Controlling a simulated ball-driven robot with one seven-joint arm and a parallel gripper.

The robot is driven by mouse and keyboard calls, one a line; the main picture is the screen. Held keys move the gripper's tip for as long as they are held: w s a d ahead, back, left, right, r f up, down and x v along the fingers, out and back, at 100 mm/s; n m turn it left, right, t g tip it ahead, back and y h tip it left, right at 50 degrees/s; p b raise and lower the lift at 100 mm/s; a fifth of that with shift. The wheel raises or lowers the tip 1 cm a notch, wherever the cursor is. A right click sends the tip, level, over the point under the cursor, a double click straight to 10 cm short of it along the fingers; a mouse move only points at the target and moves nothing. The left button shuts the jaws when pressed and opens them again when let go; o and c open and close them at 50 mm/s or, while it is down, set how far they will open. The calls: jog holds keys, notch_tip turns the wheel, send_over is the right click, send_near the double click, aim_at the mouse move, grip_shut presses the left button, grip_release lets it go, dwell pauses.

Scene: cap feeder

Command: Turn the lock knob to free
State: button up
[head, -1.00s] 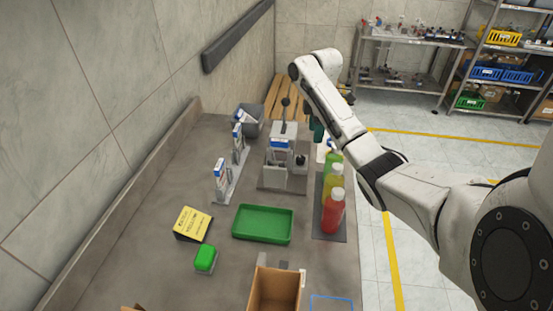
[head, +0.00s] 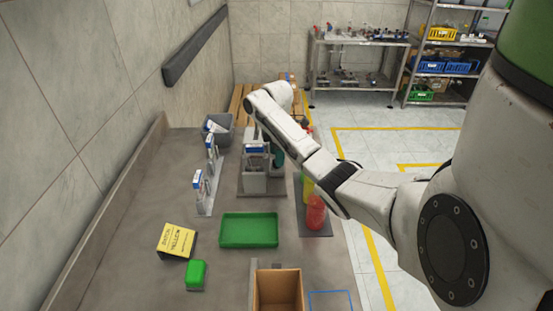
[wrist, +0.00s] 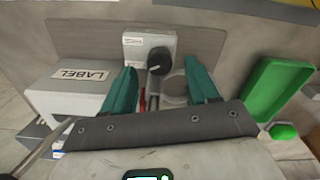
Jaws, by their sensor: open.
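The lock knob (wrist: 160,61) is a round black knob on a light grey housing (wrist: 134,45) with small labels, in the wrist view. My gripper (wrist: 162,88) has its two teal fingers spread, one on each side below the knob, with nothing seen held between them. A grey ring (wrist: 175,86) and a red part show between the fingers. In the head view the feeder (head: 254,182) stands on a grey base plate; my gripper (head: 276,150) is at its right rear side, partly hidden by my arm. The knob cannot be made out in the head view.
A white box marked LABEL (wrist: 76,76) is beside the left finger. A green tray (head: 249,231), a yellow sign (head: 177,240) and a green-topped box (head: 196,273) lie nearer on the bench. Red (head: 316,213) and yellow bottles stand on the right, under my arm.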

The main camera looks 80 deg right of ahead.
jog(key=shift+f, duration=1.25)
jog(key=shift+c, duration=0.2)
jog(key=c, duration=1)
jog(key=shift+r+m+p, duration=0.1)
jog(key=shift+m+p, duration=0.2)
jog(key=shift+p, duration=0.1)
jog(key=m+p, duration=0.2)
jog(key=m, duration=0.1)
jog(key=shift+m, duration=0.4)
jog(key=m+p, duration=0.2)
jog(key=m, duration=0.3)
jog(key=shift+m, duration=0.4)
